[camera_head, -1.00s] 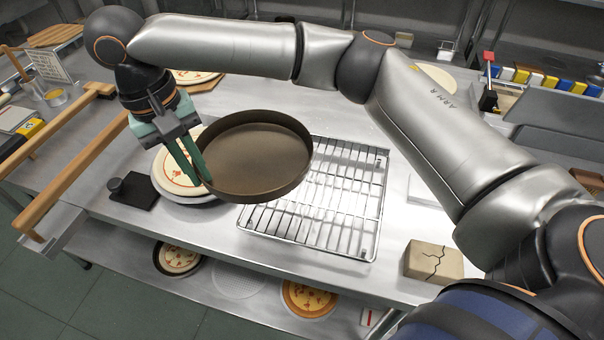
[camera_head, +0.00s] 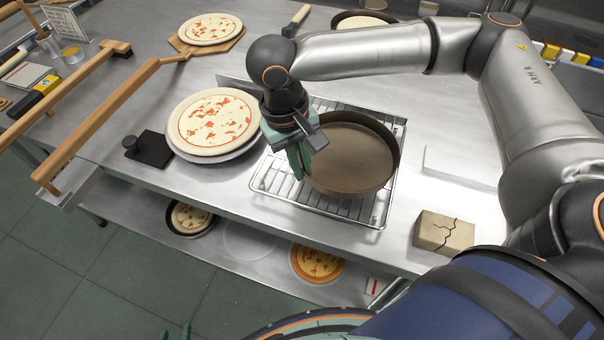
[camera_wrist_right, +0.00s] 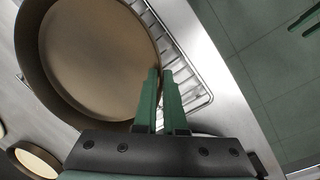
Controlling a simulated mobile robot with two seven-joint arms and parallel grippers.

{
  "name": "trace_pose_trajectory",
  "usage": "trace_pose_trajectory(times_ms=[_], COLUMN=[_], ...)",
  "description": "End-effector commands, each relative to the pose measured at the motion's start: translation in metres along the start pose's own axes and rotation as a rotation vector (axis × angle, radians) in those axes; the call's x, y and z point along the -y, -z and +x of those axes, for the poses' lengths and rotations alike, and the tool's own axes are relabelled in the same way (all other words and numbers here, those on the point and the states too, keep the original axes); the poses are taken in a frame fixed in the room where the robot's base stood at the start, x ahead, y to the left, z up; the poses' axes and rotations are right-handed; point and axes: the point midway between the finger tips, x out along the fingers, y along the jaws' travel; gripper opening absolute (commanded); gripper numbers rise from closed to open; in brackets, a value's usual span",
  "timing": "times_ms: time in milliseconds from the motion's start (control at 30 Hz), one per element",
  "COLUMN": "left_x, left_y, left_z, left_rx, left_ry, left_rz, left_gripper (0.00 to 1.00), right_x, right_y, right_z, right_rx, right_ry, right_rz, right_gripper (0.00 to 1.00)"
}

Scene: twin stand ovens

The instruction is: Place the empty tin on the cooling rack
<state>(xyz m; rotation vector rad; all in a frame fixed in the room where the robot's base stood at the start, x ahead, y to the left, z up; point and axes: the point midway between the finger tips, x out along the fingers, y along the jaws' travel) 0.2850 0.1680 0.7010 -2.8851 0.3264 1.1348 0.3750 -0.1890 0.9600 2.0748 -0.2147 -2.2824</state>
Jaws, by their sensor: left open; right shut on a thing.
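The empty round dark tin (camera_head: 348,155) is over the wire cooling rack (camera_head: 268,182) in the head view, hiding much of its middle. I cannot tell whether it touches the wires. My right gripper (camera_head: 301,166) is shut on the tin's left wall. In the right wrist view, the gripper fingers (camera_wrist_right: 158,100) pinch the wall of the tin (camera_wrist_right: 95,55), and part of the rack (camera_wrist_right: 180,62) shows beyond them. My left gripper (camera_head: 174,333) shows only its green fingertips at the bottom edge of the head view, open and away from the rack.
A pizza on stacked plates (camera_head: 213,122) stands left of the rack. Long wooden handles (camera_head: 115,100) cross the left side. Another pizza lies on a wooden peel (camera_head: 209,32). Pizzas (camera_head: 318,262) lie on the lower shelf.

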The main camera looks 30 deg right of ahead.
Motion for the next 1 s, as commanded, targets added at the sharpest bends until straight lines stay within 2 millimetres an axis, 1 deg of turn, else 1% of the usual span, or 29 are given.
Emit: trace_pose_trajectory(times_ms=[33,100,200,533,567,600,800,833,1000], left_x=[0.0,0.0,0.0,0.0,0.0,0.0,0.001,0.001,0.001], left_y=[-0.001,-0.002,-0.003,-0.001,-0.001,-0.001,-0.001,-0.001,-0.001], left_z=[0.001,0.003,0.003,0.002,0.002,0.002,0.002,0.002,0.002], left_rx=[0.0,-0.001,-0.001,-0.002,-0.002,-0.002,-0.003,-0.003,-0.003], left_ry=[0.0,0.0,0.0,0.0,0.0,0.0,0.001,0.001,0.001], left_rz=[0.0,0.0,0.0,0.0,0.0,0.0,0.0,0.0,0.0], left_gripper=[0.5,0.5,0.5,0.5,0.5,0.5,0.5,0.5,0.5], right_x=[-0.001,0.001,0.003,0.003,0.003,0.003,0.004,0.004,0.004], right_y=[-0.001,0.001,0.002,0.002,0.003,0.003,0.003,0.003,0.003], right_z=[0.009,0.021,0.031,0.033,0.034,0.034,0.033,0.033,0.033], right_rx=[0.004,0.004,0.003,0.002,0.001,0.0,0.001,0.001,0.001], right_ry=[-0.002,-0.002,-0.001,-0.001,-0.001,-0.001,-0.001,-0.001,-0.001], right_rz=[0.0,0.0,0.0,0.0,0.0,0.0,0.0,0.0,0.0], right_gripper=[0.0,0.0,0.0,0.0,0.09,0.13,0.36,0.38,0.38])
